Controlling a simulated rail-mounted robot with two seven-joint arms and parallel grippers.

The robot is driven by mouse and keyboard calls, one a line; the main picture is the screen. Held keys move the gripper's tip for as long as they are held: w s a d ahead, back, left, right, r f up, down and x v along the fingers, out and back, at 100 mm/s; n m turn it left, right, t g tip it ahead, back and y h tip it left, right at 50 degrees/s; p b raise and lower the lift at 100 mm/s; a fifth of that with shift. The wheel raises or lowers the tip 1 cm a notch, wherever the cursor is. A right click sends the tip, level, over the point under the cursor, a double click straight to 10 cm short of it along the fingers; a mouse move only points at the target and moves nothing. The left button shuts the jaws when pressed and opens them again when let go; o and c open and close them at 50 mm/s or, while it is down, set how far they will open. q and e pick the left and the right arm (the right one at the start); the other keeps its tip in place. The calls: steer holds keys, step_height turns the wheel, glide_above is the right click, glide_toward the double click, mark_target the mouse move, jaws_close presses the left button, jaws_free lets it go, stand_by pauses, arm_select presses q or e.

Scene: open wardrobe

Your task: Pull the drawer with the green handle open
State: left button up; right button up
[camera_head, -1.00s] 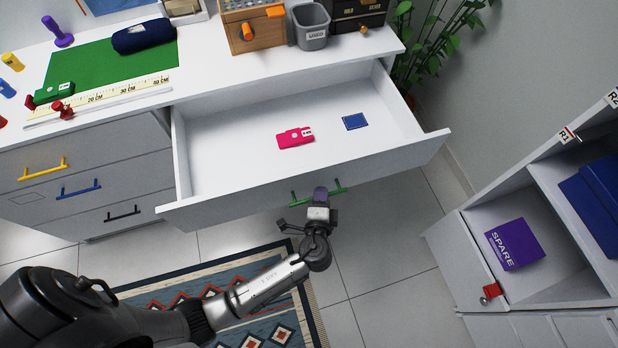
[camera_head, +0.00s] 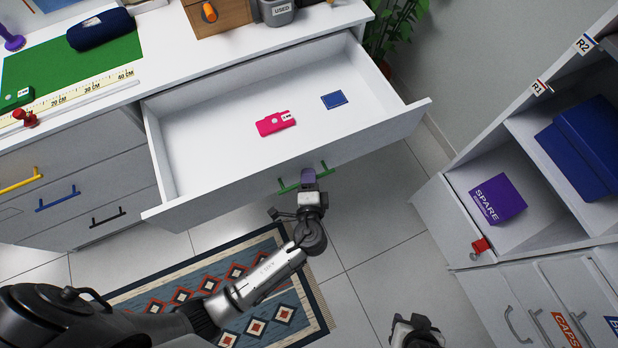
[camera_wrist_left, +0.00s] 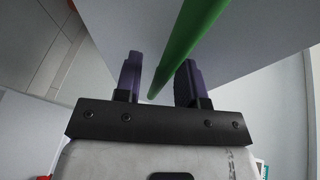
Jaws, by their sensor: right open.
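The drawer (camera_head: 225,193) with the green handle (camera_head: 326,168) stands pulled well out of the white cabinet. Inside it lie a pink object with a white label (camera_head: 275,123) and a small blue square (camera_head: 334,100). My left gripper (camera_head: 308,176) is at the green handle. In the left wrist view, the fingers of my left gripper (camera_wrist_left: 158,80) are apart, with the green handle (camera_wrist_left: 183,45) running between them and a gap visible. My right gripper (camera_head: 416,328) shows partly at the bottom edge; its fingertips are hard to make out.
Closed drawers with yellow (camera_head: 20,180), blue (camera_head: 58,198) and black (camera_head: 108,217) handles are at the left. A patterned rug (camera_head: 190,262) lies on the floor.

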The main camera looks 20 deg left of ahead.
arm_select(q)
steer(key=p+v, duration=0.1)
steer(key=v, duration=1.2)
steer(key=shift+s+d+p, duration=0.2)
steer(key=shift+s+p, duration=0.15)
steer(key=shift+a+r, duration=0.1)
steer(key=shift+r, duration=0.05)
